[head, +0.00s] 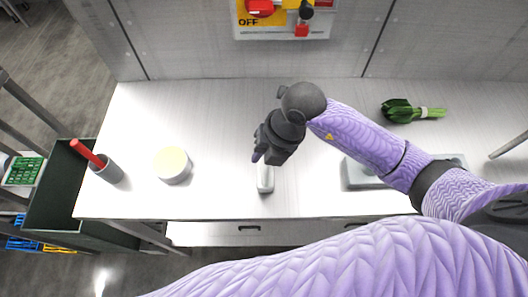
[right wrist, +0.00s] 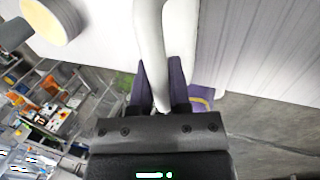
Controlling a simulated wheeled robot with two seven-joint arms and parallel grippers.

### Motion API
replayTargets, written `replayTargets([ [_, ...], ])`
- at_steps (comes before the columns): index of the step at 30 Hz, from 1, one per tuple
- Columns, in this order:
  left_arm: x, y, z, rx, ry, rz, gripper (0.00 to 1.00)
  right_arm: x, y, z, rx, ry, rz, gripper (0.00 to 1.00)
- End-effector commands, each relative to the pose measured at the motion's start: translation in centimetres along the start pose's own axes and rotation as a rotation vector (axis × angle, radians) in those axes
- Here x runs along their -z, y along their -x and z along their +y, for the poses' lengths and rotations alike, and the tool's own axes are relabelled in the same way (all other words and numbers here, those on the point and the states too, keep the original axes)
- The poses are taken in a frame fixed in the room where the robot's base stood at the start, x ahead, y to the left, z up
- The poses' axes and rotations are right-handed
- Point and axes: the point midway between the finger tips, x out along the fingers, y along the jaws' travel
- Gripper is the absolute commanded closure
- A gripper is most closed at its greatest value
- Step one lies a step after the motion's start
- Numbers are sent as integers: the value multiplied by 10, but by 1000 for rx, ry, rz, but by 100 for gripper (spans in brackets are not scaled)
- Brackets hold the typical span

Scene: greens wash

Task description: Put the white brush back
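The white brush (head: 265,180) shows in the head view just below my right gripper (head: 258,158), over the front middle of the white table. In the right wrist view its long, curved white handle (right wrist: 151,45) runs between the two purple fingers of my right gripper (right wrist: 160,88). The fingers sit close on both sides of the handle and appear shut on it. Part of the brush is hidden by the gripper in the head view. I cannot tell whether the brush touches the table. My left gripper is not in view.
A grey cup (head: 109,171) holding a red stick (head: 86,152) stands at the table's left end. A round cream-topped tub (head: 172,164) stands beside it. Green leaves (head: 398,111) lie at the back right. A grey tray (head: 357,175) is partly behind my arm. The back middle is clear.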

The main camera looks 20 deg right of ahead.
Motion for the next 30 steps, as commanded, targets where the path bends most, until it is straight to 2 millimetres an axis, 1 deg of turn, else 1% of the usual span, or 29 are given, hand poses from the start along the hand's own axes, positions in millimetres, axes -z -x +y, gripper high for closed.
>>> replayTargets([
  [1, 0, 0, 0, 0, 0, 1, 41, 0, 0, 0, 1, 0, 0, 68],
  [4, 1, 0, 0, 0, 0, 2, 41, 0, 0, 0, 1, 0, 0, 46],
  [5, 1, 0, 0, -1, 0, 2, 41, 0, 0, 0, 1, 0, 0, 43],
  [12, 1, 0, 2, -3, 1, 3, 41, 0, 0, 0, 0, 0, 0, 43],
  [14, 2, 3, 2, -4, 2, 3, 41, 0, 5, 1, 0, 0, -1, 43],
  [17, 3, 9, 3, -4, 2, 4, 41, -1, 24, 2, 0, 1, -3, 43],
  [21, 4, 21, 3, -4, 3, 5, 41, -1, 67, 2, 1, 2, -5, 43],
  [24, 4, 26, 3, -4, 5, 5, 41, -1, 93, 2, 0, 1, -5, 43],
  [27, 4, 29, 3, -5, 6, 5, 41, -1, 111, 2, 1, 1, -4, 43],
  [30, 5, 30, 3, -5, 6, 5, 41, 0, 120, 1, 1, 0, -1, 43],
])
